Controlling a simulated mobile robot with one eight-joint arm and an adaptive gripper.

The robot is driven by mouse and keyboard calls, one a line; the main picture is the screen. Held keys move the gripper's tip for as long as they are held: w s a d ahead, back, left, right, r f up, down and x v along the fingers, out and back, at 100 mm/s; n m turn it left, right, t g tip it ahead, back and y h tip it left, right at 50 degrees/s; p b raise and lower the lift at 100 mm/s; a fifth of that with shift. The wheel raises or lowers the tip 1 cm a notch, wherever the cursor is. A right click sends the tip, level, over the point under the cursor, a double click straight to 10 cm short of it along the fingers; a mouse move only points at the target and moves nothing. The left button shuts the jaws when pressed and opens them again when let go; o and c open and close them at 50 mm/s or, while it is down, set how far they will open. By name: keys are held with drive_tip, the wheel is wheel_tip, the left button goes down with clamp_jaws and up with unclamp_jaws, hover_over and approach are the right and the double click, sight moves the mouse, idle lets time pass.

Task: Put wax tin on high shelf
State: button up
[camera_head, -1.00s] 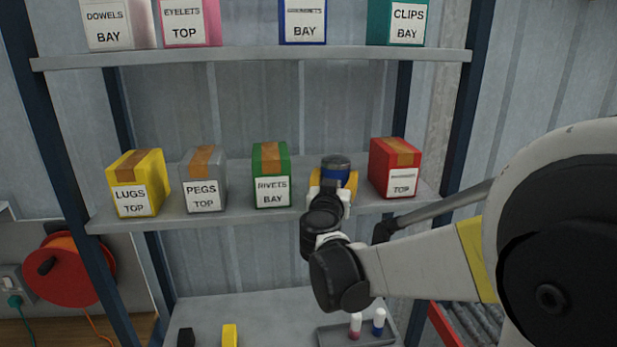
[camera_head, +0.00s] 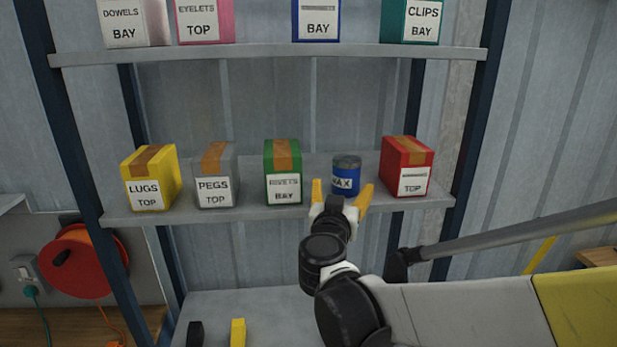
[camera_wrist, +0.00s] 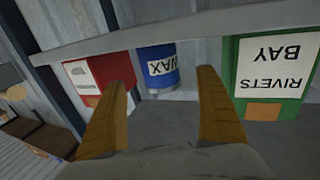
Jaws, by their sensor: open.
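The wax tin (camera_head: 345,178) is a blue cylinder with a dark lid and a label reading WAX. It stands upright on the middle shelf (camera_head: 240,216) between the green RIVETS box and the red box. My gripper (camera_head: 342,190) is open and empty in front of the tin, its yellow fingers apart. In the wrist view, which is upside down, the tin (camera_wrist: 158,68) shows beyond and between the two fingertips (camera_wrist: 165,78), with a gap. The upper shelf (camera_head: 270,54) runs above, holding labelled boxes.
The green RIVETS box (camera_head: 283,172) stands left of the tin and the red box (camera_head: 407,167) right of it. PEGS (camera_head: 216,175) and LUGS (camera_head: 150,178) boxes stand further left. On the upper shelf, a gap lies between the blue-edged box (camera_head: 316,18) and the CLIPS box (camera_head: 410,20).

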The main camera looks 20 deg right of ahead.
drive_tip(key=s+a+f+n+g+y, duration=0.35)
drive_tip(key=s+f+g+y, duration=0.2)
drive_tip(key=s+f, duration=0.7)
drive_tip(key=s+a+f+n+g+y, duration=0.2)
drive_tip(key=s+a+y, duration=0.3)
drive_tip(key=s+a, duration=0.3)
drive_tip(key=shift+a+f+n, duration=0.15)
drive_tip(key=shift+a+n, duration=0.6)
drive_tip(key=shift+a, duration=0.3)
drive_tip(key=shift+s+a, duration=0.1)
